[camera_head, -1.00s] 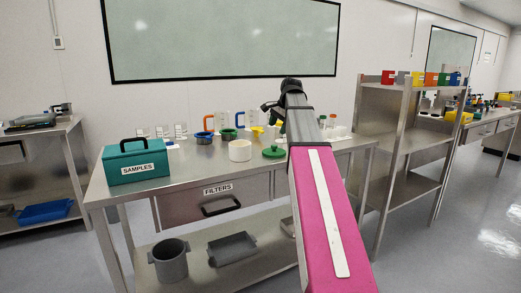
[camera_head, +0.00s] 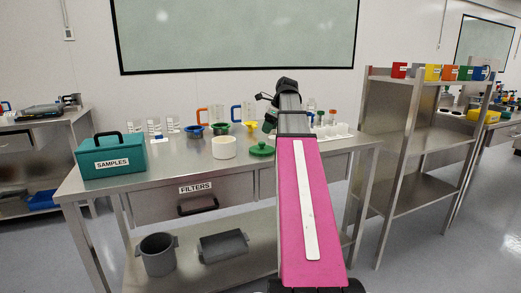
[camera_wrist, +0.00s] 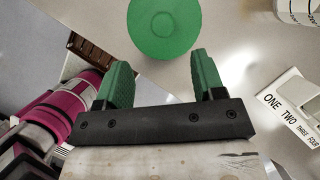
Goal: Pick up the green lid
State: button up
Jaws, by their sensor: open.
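The green lid (camera_head: 262,149) lies on the steel table, just right of a white round pot (camera_head: 224,147). In the wrist view the lid (camera_wrist: 164,28) is a round green disc with a raised ring at its centre, cut by the top edge. My gripper (camera_wrist: 158,75) has green fingers spread apart with nothing between them. The lid lies just beyond the fingertips, roughly centred on the gap. In the head view my gripper (camera_head: 269,121) is mostly hidden by my arm, above the table and to the right of the lid.
A teal SAMPLES box (camera_head: 110,154) stands at the table's left end. Blue, green and yellow funnels (camera_head: 220,128) and a white tube rack (camera_head: 333,130) stand behind. A ONE TWO THREE FOUR label (camera_wrist: 290,108) shows at right. A steel shelf (camera_head: 411,140) stands right of the table.

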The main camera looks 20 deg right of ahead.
aim_at(262, 147)
jog(key=shift+w+x, duration=0.2)
jog(key=shift+x, duration=4)
jog(key=shift+d, duration=0.1)
jog(key=c, duration=1)
